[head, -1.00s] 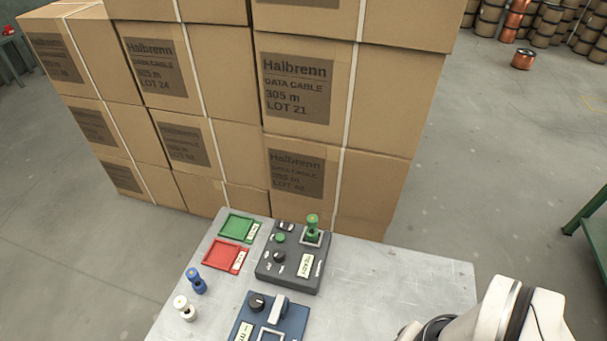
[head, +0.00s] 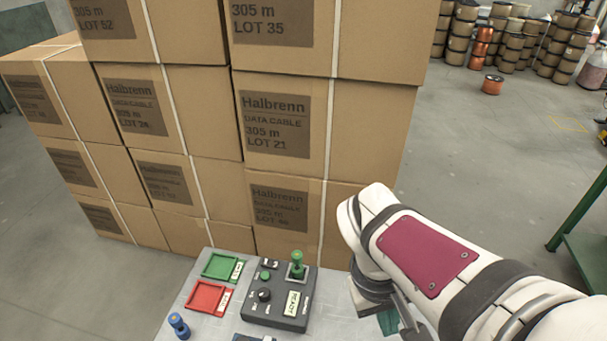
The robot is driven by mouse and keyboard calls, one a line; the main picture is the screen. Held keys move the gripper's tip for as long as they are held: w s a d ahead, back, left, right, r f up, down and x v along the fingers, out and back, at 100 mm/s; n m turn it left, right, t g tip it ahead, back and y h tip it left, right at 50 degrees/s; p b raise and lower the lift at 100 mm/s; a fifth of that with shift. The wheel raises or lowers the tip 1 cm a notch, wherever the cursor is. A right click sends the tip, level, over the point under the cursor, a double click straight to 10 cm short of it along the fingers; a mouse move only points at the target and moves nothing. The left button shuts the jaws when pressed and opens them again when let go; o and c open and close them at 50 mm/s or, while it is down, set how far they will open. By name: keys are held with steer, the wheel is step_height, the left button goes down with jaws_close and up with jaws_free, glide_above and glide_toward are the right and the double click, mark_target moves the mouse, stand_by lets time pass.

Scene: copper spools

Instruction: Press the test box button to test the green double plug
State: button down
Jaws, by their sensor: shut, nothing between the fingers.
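A green tray (head: 221,266) and a red tray (head: 207,297) lie left of the box. A blue plug (head: 179,326) stands at lower left. A blue device (head: 250,338) is cut off at the bottom. Stacked cartons (head: 285,150) rise behind the table.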

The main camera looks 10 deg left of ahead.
steer(key=w+a+f+n+t+h, duration=0.1)
steer(key=w+a+n+t, duration=0.1)
steer(key=w+a+n, duration=0.4)
steer(key=n+t, duration=0.6)
steer(key=n, duration=0.6)
glide_above(265, 276)
steer(key=a, duration=0.1)
step_height(265, 276, down, 6)
steer(key=shift+s+f, duration=0.15)
steer(key=shift+s, duration=0.25)
steer(key=shift+d+f, duration=0.1)
steer(key=shift+f, duration=4.3)
steer(key=shift+f, duration=0.45)
